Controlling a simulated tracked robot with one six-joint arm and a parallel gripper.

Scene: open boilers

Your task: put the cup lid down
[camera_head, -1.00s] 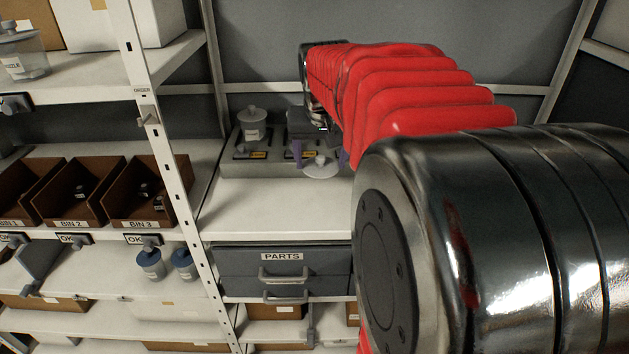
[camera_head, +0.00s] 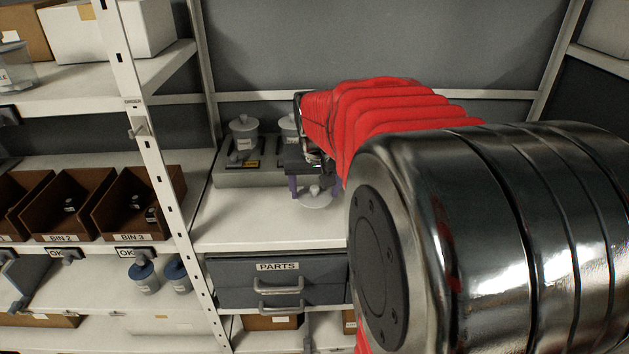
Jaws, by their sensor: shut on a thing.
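The cup lid (camera_head: 317,201) is a pale round disc with a small knob on top. It is held low over the white shelf; I cannot tell whether it touches the surface. My gripper (camera_head: 313,188) has purple fingers, points down and is shut on the lid's knob. My red-sleeved arm comes in from the right and hides the area behind the gripper. A white cup (camera_head: 244,136) with a lid stands on the grey stand at the back left of the shelf. A second cup (camera_head: 289,130) beside it is partly hidden by my arm.
The grey stand (camera_head: 232,175) is just behind the gripper. The white shelf (camera_head: 245,225) is clear to the left and in front. A grey PARTS drawer (camera_head: 278,283) is below. A perforated upright and brown bins (camera_head: 140,203) are to the left.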

